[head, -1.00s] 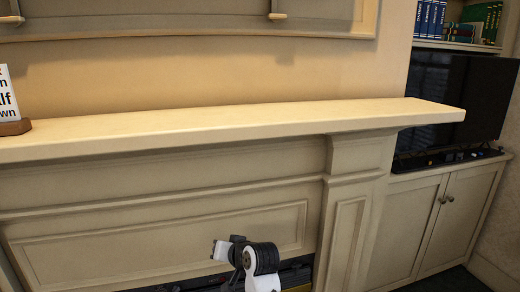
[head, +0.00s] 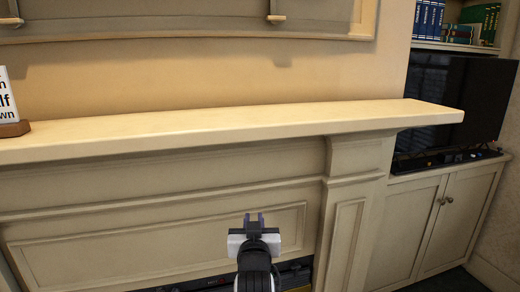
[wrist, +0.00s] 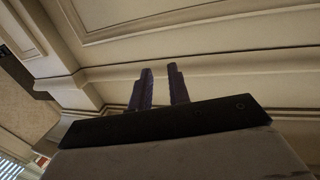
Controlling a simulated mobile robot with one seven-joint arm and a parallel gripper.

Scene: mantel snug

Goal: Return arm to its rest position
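My gripper (head: 254,217) is low in the middle of the head view, in front of the fireplace surround and below the mantel shelf (head: 300,116). Its two dark purple fingers point up and away from me. The wrist view also shows the fingers (wrist: 161,72), with a gap between them and nothing held. The gripper appears apart from the surround's panel (head: 150,245). My arm below the wrist is mostly out of the picture.
The mantel shelf is bare except for a sign (head: 8,105) on a wooden base at its left end. At the right, a television (head: 455,100) stands on a cabinet (head: 430,225), with books (head: 428,18) above. A dark fireplace opening (head: 210,283) lies at the bottom.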

